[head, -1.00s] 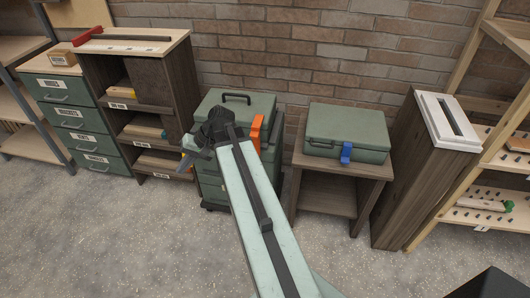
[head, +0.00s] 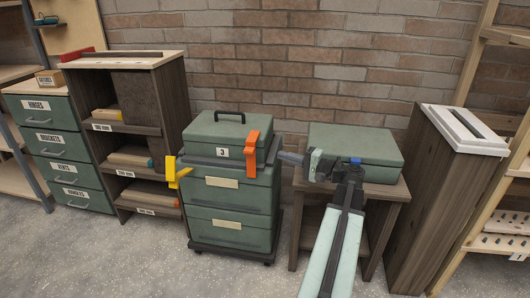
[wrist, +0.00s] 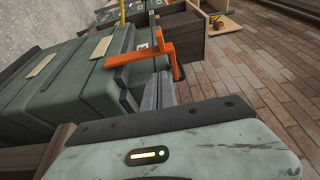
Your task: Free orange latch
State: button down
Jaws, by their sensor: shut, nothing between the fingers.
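The orange latch (head: 251,157) stands upright on the right front corner of the green toolbox (head: 216,146) labelled 3, which sits on a green drawer cart (head: 232,213). In the wrist view the latch (wrist: 158,52) shows as an angled orange bar with a short arm, just beyond my fingertips. My gripper (head: 283,157) is shut and empty, just right of the latch and pointing left at it. In the wrist view my gripper (wrist: 160,88) partly overlaps the cart's side, and I cannot tell whether it touches the latch. A yellow latch (head: 177,172) is on the cart's left side.
Another green toolbox (head: 355,143) with a blue latch (head: 355,161) sits on a wooden stand (head: 305,226) behind my arm. A wooden shelf (head: 168,88) stands left, and a tall wooden box (head: 430,205) right. The floor in front is clear.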

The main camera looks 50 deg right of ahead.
aim_at(253, 157)
jog(key=x, duration=1)
